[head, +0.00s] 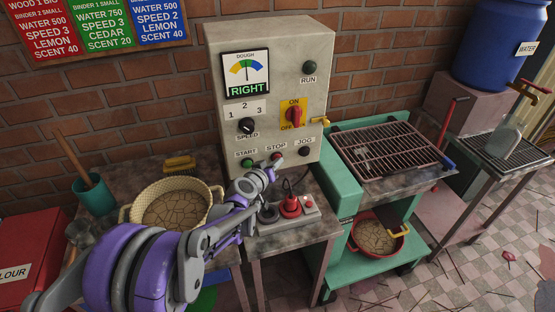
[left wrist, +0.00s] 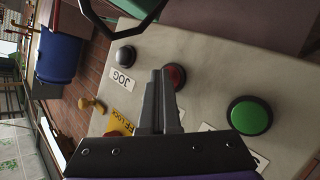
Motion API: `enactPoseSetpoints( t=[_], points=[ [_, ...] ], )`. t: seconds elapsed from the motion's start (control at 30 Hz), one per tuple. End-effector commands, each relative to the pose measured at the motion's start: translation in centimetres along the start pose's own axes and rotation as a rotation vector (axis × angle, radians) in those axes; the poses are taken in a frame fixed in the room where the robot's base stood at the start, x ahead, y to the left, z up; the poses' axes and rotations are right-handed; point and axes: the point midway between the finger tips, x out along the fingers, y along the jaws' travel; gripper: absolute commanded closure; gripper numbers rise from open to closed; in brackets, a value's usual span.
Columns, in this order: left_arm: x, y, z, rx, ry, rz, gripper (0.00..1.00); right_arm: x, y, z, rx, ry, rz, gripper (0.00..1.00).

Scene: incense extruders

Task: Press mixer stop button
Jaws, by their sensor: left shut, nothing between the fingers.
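The grey control box (head: 228,116) stands against the brick wall. Its red STOP button (head: 276,156) sits between the green START button (head: 248,163) and the black JOG button (head: 304,151). My left gripper (head: 275,164) is shut and empty, with its tips at the STOP button, partly covering it. In the left wrist view the shut fingertips (left wrist: 163,72) overlap the left side of the red button (left wrist: 176,77). The green button (left wrist: 249,115) and black button (left wrist: 125,55) lie clear of the fingers. I cannot tell whether the tips touch STOP. My right gripper is not in view.
The red ON/OFF switch (head: 294,115), the speed knob (head: 246,126) and a dough dial reading RIGHT (head: 246,73) are on the box. A basin of cracked dough (head: 138,189) and a red-knobbed pendant (head: 290,205) are near my arm. A grill rack (head: 393,150) stands right.

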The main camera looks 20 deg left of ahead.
Motion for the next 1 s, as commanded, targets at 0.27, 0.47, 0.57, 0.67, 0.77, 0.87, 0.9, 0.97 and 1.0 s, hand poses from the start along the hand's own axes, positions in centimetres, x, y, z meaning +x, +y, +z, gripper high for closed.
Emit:
enactPoseSetpoints(
  t=[0.27, 0.47, 0.57, 0.67, 0.77, 0.87, 0.9, 0.97, 1.0],
  points=[
    [-0.6, 0.4, 0.4, -0.001, 0.001, -0.001, 1.00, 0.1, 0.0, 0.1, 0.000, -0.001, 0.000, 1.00],
    [-1.2, 0.9, 0.9, 0.000, 0.001, 0.000, 1.00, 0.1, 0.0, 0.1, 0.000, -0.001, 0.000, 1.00],
    [-1.3, 0.9, 0.9, 0.000, 0.001, 0.000, 1.00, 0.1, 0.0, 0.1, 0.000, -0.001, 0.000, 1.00],
    [-1.3, 0.9, 0.9, 0.000, 0.001, 0.000, 1.00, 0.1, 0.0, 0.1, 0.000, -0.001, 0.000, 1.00],
    [-1.3, 0.9, 1.0, 0.000, 0.000, 0.000, 1.00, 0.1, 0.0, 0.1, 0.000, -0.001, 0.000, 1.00],
    [-1.7, 1.2, 1.3, 0.001, 0.000, 0.000, 1.00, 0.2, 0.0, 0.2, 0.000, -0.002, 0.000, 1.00],
    [-1.9, 1.4, 1.5, 0.001, -0.001, 0.000, 1.00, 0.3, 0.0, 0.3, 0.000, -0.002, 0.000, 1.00],
    [-2.4, 1.7, 1.8, 0.000, -0.001, 0.001, 1.00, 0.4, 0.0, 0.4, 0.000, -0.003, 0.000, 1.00],
    [-2.7, 1.9, 2.0, -0.001, -0.001, 0.001, 1.00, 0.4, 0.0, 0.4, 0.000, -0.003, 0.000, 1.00]
  ],
)
